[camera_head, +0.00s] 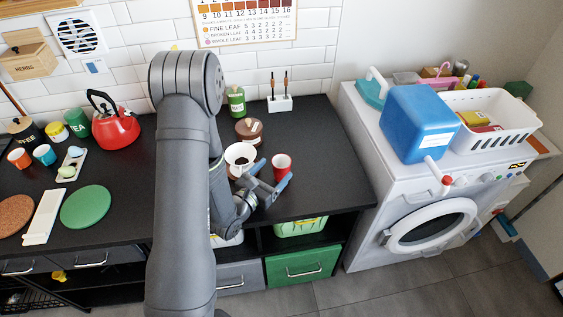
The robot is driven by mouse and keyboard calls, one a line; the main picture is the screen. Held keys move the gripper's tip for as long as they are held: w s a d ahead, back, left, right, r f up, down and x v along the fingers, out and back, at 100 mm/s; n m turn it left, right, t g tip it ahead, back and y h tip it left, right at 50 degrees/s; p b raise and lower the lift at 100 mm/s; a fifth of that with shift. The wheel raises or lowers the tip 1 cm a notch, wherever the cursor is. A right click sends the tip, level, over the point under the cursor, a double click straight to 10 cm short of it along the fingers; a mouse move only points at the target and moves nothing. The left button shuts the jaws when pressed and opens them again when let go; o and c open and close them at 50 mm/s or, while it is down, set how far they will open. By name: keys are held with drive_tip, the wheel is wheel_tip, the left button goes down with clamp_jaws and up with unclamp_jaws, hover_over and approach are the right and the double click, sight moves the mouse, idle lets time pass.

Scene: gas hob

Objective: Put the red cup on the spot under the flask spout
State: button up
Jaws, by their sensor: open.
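A red cup (281,162) stands upright on the black counter (317,180), right of my arm. Whether a finger touches the cup I cannot tell.
A red kettle (115,127), small cups and a green mat (86,207) are at left. The counter right of the cup is clear, up to the washing machine (431,205).

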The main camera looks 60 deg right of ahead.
drive_tip(key=shift+o, duration=0.4)
drive_tip(key=a, duration=0.5)
drive_tip(key=shift+a, duration=0.2)
drive_tip(key=shift+s, duration=0.1)
